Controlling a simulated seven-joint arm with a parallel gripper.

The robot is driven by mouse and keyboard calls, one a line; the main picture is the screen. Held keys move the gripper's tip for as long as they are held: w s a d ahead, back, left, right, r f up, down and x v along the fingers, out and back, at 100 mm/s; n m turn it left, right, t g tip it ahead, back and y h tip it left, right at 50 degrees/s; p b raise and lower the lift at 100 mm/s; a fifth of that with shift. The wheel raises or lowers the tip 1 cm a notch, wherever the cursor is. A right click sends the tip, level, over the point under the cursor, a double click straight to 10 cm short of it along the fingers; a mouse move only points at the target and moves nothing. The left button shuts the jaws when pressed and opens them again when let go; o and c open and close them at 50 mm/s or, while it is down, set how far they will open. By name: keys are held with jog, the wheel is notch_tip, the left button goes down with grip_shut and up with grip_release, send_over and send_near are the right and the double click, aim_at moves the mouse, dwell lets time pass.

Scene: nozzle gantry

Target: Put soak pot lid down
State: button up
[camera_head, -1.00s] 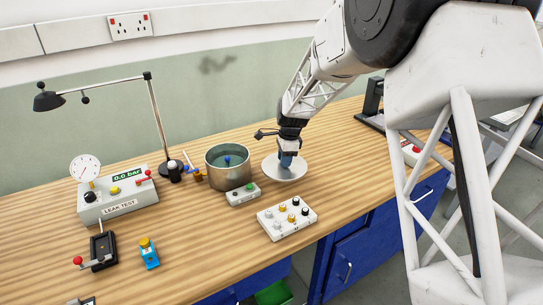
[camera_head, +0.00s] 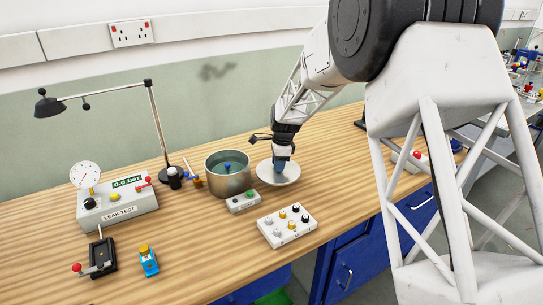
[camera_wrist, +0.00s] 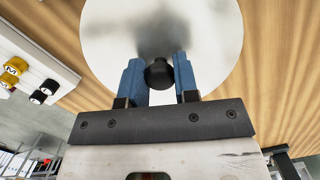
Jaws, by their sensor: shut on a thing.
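The soak pot lid (camera_head: 291,177) is a pale round disc just right of the pot, at or very near the wooden bench top; I cannot tell if it touches. The lid fills the top of the wrist view (camera_wrist: 205,35), with its dark round knob (camera_wrist: 159,74) between the blue fingers. My gripper (camera_head: 280,166) is above the lid, shut on the knob; it also shows in the wrist view (camera_wrist: 158,78). The soak pot (camera_head: 229,182) is an open metal pot holding greenish liquid and a blue thing (camera_head: 227,168).
A small box with a green button (camera_head: 242,202) stands in front of the pot. A white tray of knobbed parts (camera_head: 287,227) lies in front of the lid. The leak tester (camera_head: 118,210) and a lamp (camera_head: 157,120) are further left. Bare bench lies right of the lid.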

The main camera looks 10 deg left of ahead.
jog(key=w+a, duration=0.2)
jog(key=w, duration=0.2)
jog(key=w+a, duration=0.1)
jog(key=w, duration=0.3)
jog(key=w+a+f, duration=0.1)
jog(key=w+a, duration=0.1)
jog(key=w, duration=0.1)
jog(key=shift+w+a, duration=0.3)
jog(key=shift+w, duration=0.1)
jog(key=shift+f, duration=1.8)
jog(key=shift+f, duration=0.15)
jog(key=o, duration=1)
jog(key=shift+c, duration=0.2)
notch_tip(320, 180, up, 12)
jog(key=d, duration=0.1)
jog(key=shift+w+d, duration=0.2)
jog(key=shift+w, duration=0.05)
jog(key=shift+d, duration=0.1)
